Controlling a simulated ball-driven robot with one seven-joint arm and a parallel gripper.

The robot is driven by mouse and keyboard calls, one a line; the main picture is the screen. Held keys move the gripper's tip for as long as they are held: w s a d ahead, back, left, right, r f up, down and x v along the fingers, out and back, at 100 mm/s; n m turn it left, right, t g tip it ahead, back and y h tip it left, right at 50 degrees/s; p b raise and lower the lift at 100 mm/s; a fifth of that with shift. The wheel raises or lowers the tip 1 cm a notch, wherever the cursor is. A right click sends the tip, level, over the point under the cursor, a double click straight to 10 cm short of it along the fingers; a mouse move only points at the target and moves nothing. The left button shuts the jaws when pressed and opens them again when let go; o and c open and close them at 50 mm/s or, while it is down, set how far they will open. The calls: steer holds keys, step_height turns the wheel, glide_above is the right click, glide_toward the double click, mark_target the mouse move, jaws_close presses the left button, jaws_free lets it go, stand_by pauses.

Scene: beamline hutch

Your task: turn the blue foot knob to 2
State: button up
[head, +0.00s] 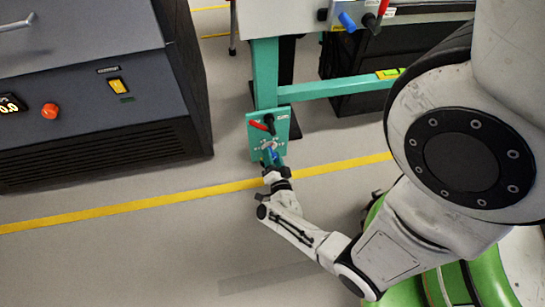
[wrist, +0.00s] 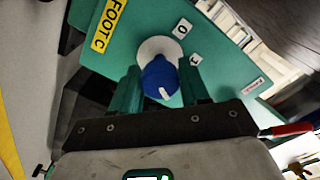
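The blue foot knob (wrist: 158,76) sits on a round white disc on a teal panel (wrist: 225,75). Its white mark is at the lower side, toward my gripper. White tags 0 (wrist: 182,28) and 1 (wrist: 196,59) lie to its upper right; I see no tag 2. A yellow label (wrist: 108,25) reads "FOOT C", cut off. My gripper (wrist: 159,68) has one teal finger on each side of the knob, very close to it; contact is unclear. In the head view my gripper (head: 272,160) is at the lower part of the panel (head: 251,133), largely hiding the knob.
A red-handled control (head: 261,126) is higher on the panel. A teal frame (head: 265,75) carries the panel; above are another blue knob (head: 347,22) and a red handle (head: 383,7). A dark cabinet (head: 100,100) stands left. The floor with the yellow line (head: 130,205) is clear.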

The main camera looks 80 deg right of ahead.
steer(key=o, duration=0.3)
steer(key=p+v, duration=0.2)
steer(key=v, duration=0.8)
steer(key=shift+s+a+p, duration=0.15)
steer(key=shift+a+p, duration=0.2)
steer(key=shift+p, duration=0.05)
